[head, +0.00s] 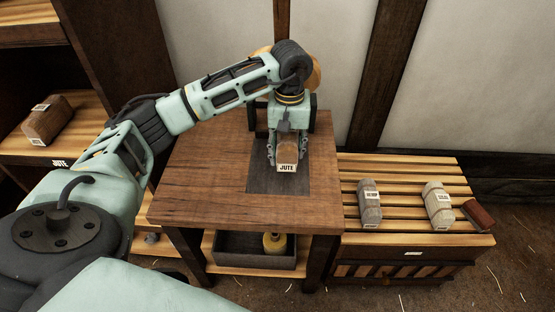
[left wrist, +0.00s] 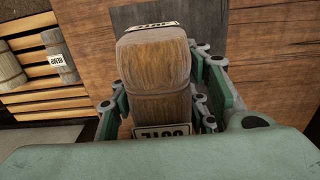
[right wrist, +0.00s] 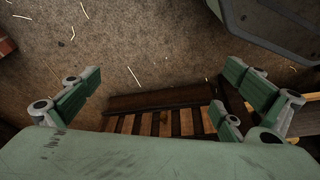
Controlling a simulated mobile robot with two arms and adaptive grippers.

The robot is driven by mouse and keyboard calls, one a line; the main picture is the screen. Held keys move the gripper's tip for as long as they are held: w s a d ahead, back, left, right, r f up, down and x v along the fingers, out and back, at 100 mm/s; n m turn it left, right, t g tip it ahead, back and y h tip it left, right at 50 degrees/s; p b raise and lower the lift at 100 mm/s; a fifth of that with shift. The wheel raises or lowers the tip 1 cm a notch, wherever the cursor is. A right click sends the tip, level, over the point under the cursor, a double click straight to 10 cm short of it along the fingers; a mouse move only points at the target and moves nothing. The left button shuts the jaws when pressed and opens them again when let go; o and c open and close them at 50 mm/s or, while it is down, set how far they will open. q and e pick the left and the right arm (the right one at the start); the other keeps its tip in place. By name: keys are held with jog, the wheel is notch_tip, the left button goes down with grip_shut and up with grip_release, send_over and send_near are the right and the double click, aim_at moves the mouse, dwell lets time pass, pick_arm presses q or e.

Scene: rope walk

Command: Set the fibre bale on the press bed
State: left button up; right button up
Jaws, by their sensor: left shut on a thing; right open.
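A brown fibre bale with a white JUTE label (head: 288,155) is between the fingers of my left gripper (head: 287,150), over the dark press bed (head: 278,181) on the wooden table. In the left wrist view the bale (left wrist: 158,75) fills the space between the shut fingers (left wrist: 165,100). Whether the bale touches the bed cannot be told. Part of the bed is hidden by the bale and gripper. My right gripper (right wrist: 160,105) is open and empty, above the floor beside a slatted wooden piece.
Another JUTE bale (head: 48,119) lies on the left shelf. A slatted rack (head: 400,179) at the right holds two greyish bales (head: 369,203) (head: 438,204) and a dark red object (head: 478,215). A grey tray (head: 228,250) with a yellow item (head: 274,243) is under the table (head: 205,190).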

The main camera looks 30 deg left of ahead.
pick_arm(q)
jog(key=shift+s+a+f, duration=0.15)
jog(key=shift+a+f, duration=0.25)
jog(key=shift+a, duration=0.2)
jog(key=shift+s+a+f, duration=0.15)
jog(key=shift+a+f, duration=0.25)
jog(key=shift+a, duration=0.15)
jog(key=shift+f, duration=0.35)
notch_tip(320, 180, down, 3)
jog(key=shift+f+b, duration=0.1)
jog(key=shift+b, duration=0.2)
jog(key=o, duration=1.2)
pick_arm(e)
notch_tip(320, 180, up, 3)
jog(key=shift+w+f, duration=0.1)
pick_arm(q)
jog(key=shift+o, duration=0.2)
